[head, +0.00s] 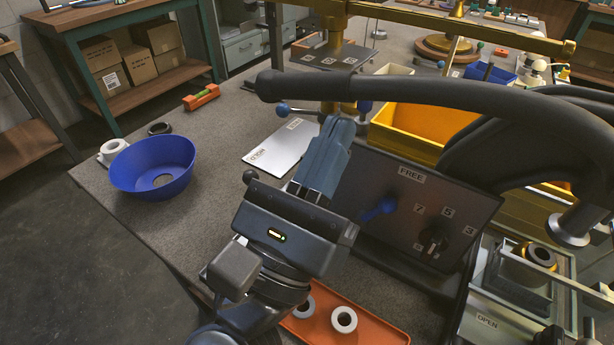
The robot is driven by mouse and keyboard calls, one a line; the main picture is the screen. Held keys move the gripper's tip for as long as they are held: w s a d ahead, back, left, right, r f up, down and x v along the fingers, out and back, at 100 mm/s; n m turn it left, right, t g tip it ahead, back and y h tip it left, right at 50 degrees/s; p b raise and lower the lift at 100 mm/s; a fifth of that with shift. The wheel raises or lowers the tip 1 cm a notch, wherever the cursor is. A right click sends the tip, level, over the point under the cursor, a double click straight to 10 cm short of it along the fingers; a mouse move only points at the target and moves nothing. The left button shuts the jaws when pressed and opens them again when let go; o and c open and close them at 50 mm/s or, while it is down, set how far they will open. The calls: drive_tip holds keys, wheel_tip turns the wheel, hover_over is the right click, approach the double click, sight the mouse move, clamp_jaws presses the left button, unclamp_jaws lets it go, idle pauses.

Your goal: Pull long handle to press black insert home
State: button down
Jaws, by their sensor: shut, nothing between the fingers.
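A long black handle (400,92) runs across the upper middle, from a rounded end at the left towards a dark mount at the right edge. My gripper (338,128) is below the handle's left part, with its fingers pointing up. Its fingers are together with nothing between them. Whether they touch the handle is hard to tell; a small gap seems to show. At the lower right, a clear-walled fixture marked OPEN (487,322) holds a dark block with a brass-coloured ring (541,254) around a dark centre. I cannot tell whether that centre is the black insert.
A dark panel marked FREE (440,205) with a blue lever (378,210) and a black knob (432,240) stands right of my gripper. A blue bowl (152,168) sits at left. An orange tray (365,325) with white rings lies in front. A yellow bin (410,125) stands behind.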

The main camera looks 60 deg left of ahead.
sight(337, 101)
drive_tip(key=shift+w+a+r+p, duration=0.15)
drive_tip(key=shift+r+p, duration=0.15)
drive_tip(key=shift+r, duration=0.4)
drive_tip(key=shift+w+a+r+p, duration=0.1)
drive_tip(key=shift+r+p, duration=0.25)
drive_tip(key=shift+r, duration=0.35)
drive_tip(key=shift+w+a+r+p, duration=0.15)
drive_tip(key=shift+r+p, duration=0.15)
drive_tip(key=shift+r, duration=0.4)
